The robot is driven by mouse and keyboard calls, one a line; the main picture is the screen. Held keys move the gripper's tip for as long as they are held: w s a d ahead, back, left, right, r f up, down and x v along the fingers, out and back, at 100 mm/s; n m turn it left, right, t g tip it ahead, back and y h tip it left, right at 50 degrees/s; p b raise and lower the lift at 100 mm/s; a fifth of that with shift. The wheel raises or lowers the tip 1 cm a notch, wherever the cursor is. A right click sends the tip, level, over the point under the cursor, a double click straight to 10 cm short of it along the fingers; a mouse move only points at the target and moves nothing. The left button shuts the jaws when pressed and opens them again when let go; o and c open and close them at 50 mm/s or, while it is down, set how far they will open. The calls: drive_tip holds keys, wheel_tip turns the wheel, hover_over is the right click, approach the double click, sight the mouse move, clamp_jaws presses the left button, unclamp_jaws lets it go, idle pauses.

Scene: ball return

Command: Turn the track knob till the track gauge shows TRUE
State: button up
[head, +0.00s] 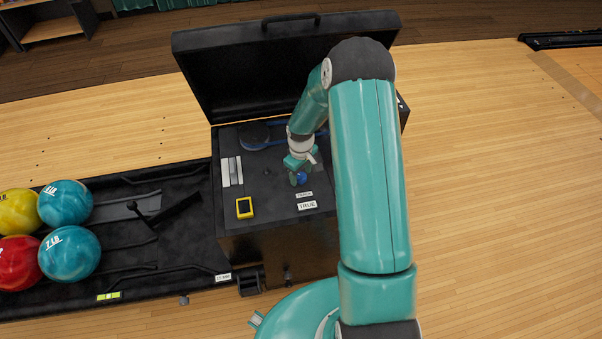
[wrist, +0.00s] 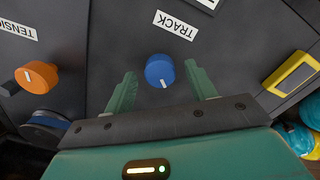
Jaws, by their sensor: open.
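The blue track knob (wrist: 158,69) with a white pointer line sits on the dark panel below the TRACK label (wrist: 176,25) in the wrist view. My gripper (wrist: 163,80) is open, with one green finger on each side of the knob and a visible gap to both. The pointer line points toward my gripper's palm. In the head view my gripper (head: 298,170) is over the knob (head: 302,178), which is partly hidden. The track gauge (head: 307,205) is a white plate that reads TRUE. Only its edge shows in the wrist view.
An orange knob (wrist: 37,75) with a TENSION label (wrist: 18,29) is beside the track knob. A yellow-framed device (head: 244,208) lies on the panel. The open lid (head: 270,65) stands behind. Bowling balls (head: 65,203) rest on the ball return at left.

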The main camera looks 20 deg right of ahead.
wheel_tip(320, 180, up, 14)
drive_tip(key=shift+f, duration=0.25)
idle(0.4)
wheel_tip(320, 180, up, 9)
drive_tip(key=t, duration=0.1)
hover_over(301, 175)
drive_tip(key=s+a, duration=0.3)
drive_tip(key=s+a+r+m+t+h, duration=0.1)
drive_tip(key=s+a+r+m+t, duration=0.15)
drive_tip(key=s+r, duration=0.6)
drive_tip(key=s+a+r+m+t, duration=0.1)
drive_tip(key=s+a+r, duration=0.1)
drive_tip(key=s+r, duration=0.2)
drive_tip(key=s+a+r+m+t+y, duration=0.1)
drive_tip(key=s+a+r, duration=0.2)
drive_tip(key=s, duration=0.7)
drive_tip(key=shift+s+a+r, duration=0.3)
drive_tip(key=shift+s+r, duration=0.1)
drive_tip(key=shift+r, duration=0.5)
